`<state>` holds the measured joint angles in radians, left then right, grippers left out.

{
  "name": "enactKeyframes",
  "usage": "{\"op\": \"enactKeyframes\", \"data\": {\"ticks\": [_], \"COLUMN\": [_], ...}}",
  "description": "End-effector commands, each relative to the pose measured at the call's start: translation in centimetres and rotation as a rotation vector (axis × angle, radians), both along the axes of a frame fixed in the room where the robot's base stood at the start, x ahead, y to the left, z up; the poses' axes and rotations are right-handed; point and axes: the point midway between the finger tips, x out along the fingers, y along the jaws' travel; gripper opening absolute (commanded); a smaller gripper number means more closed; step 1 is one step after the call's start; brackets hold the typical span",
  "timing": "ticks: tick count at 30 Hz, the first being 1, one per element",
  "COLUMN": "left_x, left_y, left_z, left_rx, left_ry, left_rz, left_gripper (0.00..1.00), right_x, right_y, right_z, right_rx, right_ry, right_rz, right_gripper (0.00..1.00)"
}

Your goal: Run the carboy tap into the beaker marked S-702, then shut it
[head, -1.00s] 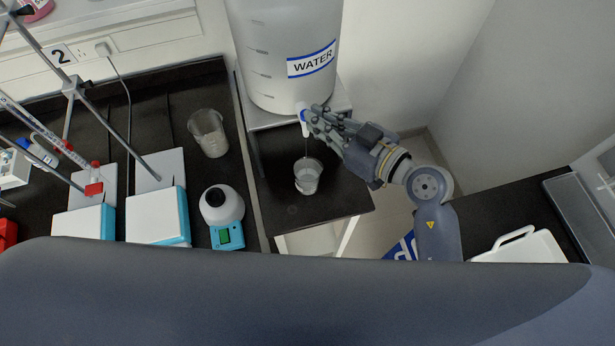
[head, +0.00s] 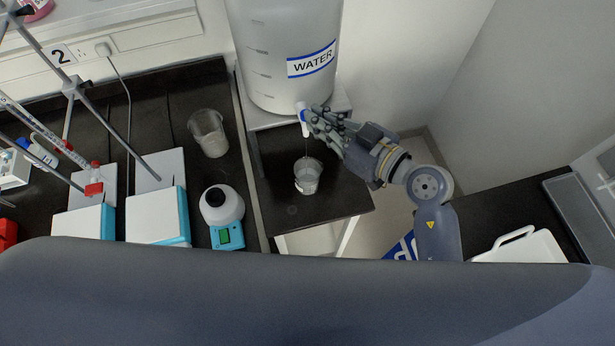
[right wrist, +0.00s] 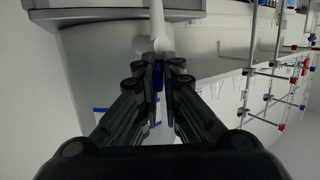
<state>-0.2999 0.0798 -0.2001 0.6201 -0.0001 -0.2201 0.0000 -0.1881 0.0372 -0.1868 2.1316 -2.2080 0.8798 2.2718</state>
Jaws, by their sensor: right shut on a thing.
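The carboy (head: 285,60), a large translucent tank labelled WATER, stands on a raised shelf at the top middle of the head view. Its white tap (head: 303,120) with a blue part is low on its front. A thin stream runs down from the tap to a small clear beaker (head: 307,177) on the dark stand below. I cannot read the beaker's marking. My right gripper (head: 312,117) is shut on the tap's blue handle; the tap (right wrist: 157,45) also shows between the fingers (right wrist: 158,75) in the right wrist view. My left gripper is not in view.
Another beaker (head: 208,133) stands on the dark bench to the left, behind a round white-and-blue device (head: 222,212). Stirrer plates (head: 158,215) and clamp rods are further left. A white tray with a handle (head: 522,246) lies at lower right.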

Motion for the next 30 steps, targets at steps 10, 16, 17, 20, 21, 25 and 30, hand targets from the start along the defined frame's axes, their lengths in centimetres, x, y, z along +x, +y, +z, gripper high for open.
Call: {"op": "enactKeyframes", "data": {"ticks": [10,16,17,20,21,25,30], "left_x": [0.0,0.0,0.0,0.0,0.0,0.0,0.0], "left_y": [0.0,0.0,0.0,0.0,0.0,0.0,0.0], "left_z": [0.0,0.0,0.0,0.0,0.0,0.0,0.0], "left_rx": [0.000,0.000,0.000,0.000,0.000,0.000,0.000], "left_ry": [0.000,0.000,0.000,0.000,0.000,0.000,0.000], "left_rz": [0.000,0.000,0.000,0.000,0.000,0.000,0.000], "left_gripper": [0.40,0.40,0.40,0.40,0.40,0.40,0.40], "right_x": [0.0,0.2,0.3,0.6,0.8,1.0,1.0], "right_y": [0.0,-0.1,-0.2,-0.4,-0.5,-0.6,-0.7], "right_z": [-0.1,-0.2,-0.2,-0.2,-0.2,-0.2,-0.2], "right_rx": [-0.002,-0.004,-0.006,-0.008,-0.009,-0.006,-0.003], "right_ry": [0.001,0.001,0.001,0.000,0.001,0.002,0.003], "right_rz": [-0.001,0.028,0.045,0.126,0.161,0.257,0.301], "right_gripper": [0.00,0.00,0.00,0.00,0.00,0.00,0.00]}}
